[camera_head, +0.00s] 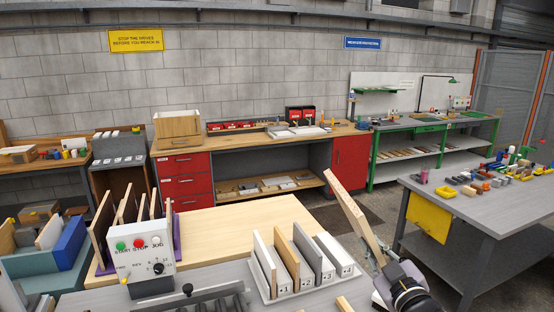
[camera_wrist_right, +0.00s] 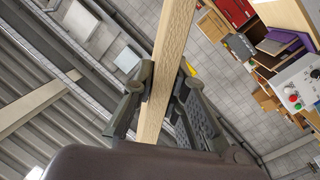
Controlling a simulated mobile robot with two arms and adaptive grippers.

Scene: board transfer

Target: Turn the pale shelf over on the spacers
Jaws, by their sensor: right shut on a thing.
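A pale wooden board (camera_head: 353,215), which looks like the pale shelf, is held up tilted at the right of the rack in the head view, its upper end leaning left. My right gripper (camera_head: 385,266) is shut on its lower end. In the right wrist view the board (camera_wrist_right: 172,50) runs up between the two fingers (camera_wrist_right: 160,100) of the right gripper, seen as a narrow strip. A small pale wooden piece (camera_head: 344,304) shows at the bottom edge of the head view; I cannot tell whether it is a spacer. My left gripper is not in view.
A white rack (camera_head: 285,296) holds several upright boards in numbered slots. A control box (camera_head: 145,255) stands left of it, before a wooden bench top (camera_head: 225,225). A dark ribbed fixture (camera_head: 195,300) lies in front. A grey table (camera_head: 490,205) with small parts stands right.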

